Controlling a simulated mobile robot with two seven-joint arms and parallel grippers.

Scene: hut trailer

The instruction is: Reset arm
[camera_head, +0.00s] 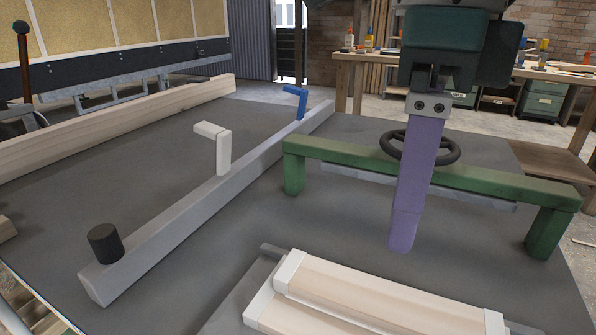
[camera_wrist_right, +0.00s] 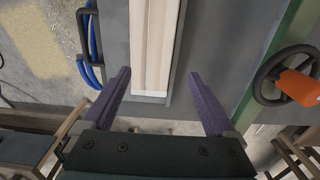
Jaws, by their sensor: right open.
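My right gripper (camera_head: 403,240) hangs from the top right of the head view with its purple fingers pointing down. In the right wrist view my right gripper (camera_wrist_right: 160,85) is open, with its two purple fingers wide apart and nothing held. From the head camera it hangs in front of a green beam (camera_head: 480,182) on legs, above the far side of the wooden planks (camera_head: 380,297). My left gripper is not in view.
A grey rail (camera_head: 200,203) with a white angled piece (camera_head: 223,150), a blue handle (camera_head: 300,102) and a black knob (camera_head: 104,243) runs diagonally at left. A black wheel (camera_head: 453,150) sits behind the green beam. A workbench (camera_head: 345,62) stands at the back.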

